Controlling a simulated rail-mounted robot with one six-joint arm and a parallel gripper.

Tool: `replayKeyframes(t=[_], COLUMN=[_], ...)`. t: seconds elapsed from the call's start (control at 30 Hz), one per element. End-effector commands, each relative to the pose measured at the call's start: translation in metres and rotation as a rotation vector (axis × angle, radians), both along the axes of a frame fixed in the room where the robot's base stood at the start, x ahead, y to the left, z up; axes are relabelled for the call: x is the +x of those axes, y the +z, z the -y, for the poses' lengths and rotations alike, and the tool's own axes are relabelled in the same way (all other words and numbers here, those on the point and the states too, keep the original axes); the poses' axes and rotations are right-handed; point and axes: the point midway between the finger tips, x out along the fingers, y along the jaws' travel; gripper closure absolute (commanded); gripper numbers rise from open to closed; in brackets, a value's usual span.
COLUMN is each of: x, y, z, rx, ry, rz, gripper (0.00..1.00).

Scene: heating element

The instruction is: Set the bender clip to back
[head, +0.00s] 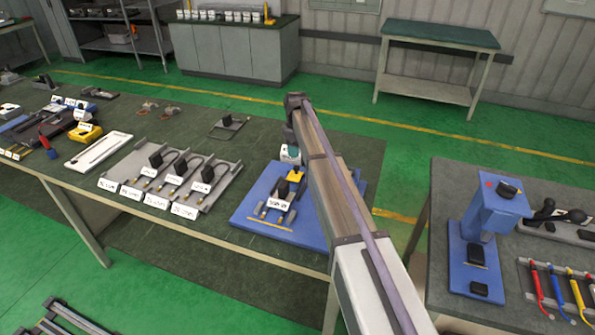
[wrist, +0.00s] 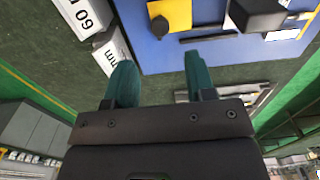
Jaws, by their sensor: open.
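My gripper (wrist: 158,68) is open and empty, with its two teal fingers apart in the wrist view. In the head view its teal and white end (head: 290,153) shows beside my arm, above the blue board. The blue board (head: 250,213) lies on the near table; in the wrist view the blue board (wrist: 225,52) is in front of the fingertips. On it are a yellow block (head: 295,175) and a black block, also seen in the wrist view as a yellow block (wrist: 172,14) and a black block (wrist: 258,14). I cannot tell which part is the bender clip.
White labelled blocks (wrist: 85,18) are left of the fingers in the wrist view. A grey tray (head: 225,178) with several black-plugged elements lies left of the board. A blue lever device (head: 490,210) stands on the right table. My arm hides part of the board.

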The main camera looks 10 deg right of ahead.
Motion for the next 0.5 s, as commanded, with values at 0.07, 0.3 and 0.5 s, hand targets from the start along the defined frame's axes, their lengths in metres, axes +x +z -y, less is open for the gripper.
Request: replayKeyframes(t=[0.07, 0.3, 0.5], x=[0.000, 0.000, 0.000], y=[-0.028, -0.082, -0.092], z=[0.000, 0.000, 0.000], rx=[0.000, 0.000, 0.000], ry=[-0.001, -0.001, -0.002], rz=[0.000, 0.000, 0.000], gripper=[0.50, 0.50, 0.50])
